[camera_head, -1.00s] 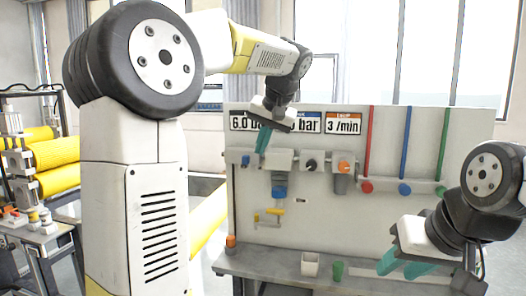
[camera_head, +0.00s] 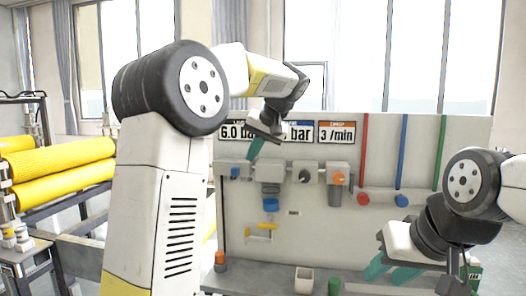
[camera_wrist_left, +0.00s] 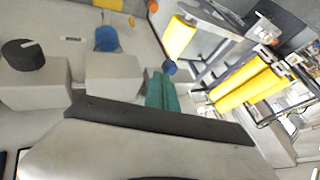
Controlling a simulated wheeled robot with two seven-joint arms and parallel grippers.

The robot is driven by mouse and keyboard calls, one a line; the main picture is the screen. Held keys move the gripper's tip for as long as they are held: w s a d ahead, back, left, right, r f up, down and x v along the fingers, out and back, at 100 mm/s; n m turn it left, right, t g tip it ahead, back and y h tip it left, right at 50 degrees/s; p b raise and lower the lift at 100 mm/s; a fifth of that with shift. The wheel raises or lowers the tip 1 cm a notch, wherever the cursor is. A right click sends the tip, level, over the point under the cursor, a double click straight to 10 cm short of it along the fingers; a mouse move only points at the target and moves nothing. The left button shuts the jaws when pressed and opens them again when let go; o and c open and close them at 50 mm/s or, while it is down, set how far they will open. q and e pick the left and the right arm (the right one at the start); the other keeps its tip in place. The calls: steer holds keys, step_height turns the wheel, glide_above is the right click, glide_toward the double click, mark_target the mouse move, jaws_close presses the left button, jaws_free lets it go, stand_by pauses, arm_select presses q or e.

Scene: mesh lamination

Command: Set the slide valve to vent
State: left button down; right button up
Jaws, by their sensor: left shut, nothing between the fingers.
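A row of grey valve and regulator blocks is mounted on the white panel (camera_head: 330,235). A blue knob (camera_head: 235,172) is at the row's left end; it also shows in the left wrist view (camera_wrist_left: 169,67). No part is clearly labelled as the slide valve. My left gripper (camera_head: 255,149) is shut and empty, its teal fingers pointing down in front of the panel, above and right of the blue knob. In the wrist view its fingers (camera_wrist_left: 161,92) appear just beside the knob and a grey block (camera_wrist_left: 113,78); contact cannot be told. My right gripper (camera_head: 391,270) is open and empty at lower right.
A black knob (camera_head: 305,176) and an orange knob (camera_head: 338,178) are farther right. Below hang a blue-ended bowl (camera_head: 270,204) and a yellow-handled fitting (camera_head: 262,228). Yellow rollers (camera_head: 65,190) are at left.

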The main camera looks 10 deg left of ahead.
mark_target(235, 171)
arm_select(q)
steer(key=x, duration=0.6)
steer(key=shift+a, duration=0.15)
steer(key=a, duration=0.6)
steer(key=shift+a, duration=0.25)
steer(key=shift+w, duration=0.15)
steer(key=shift+r, duration=0.15)
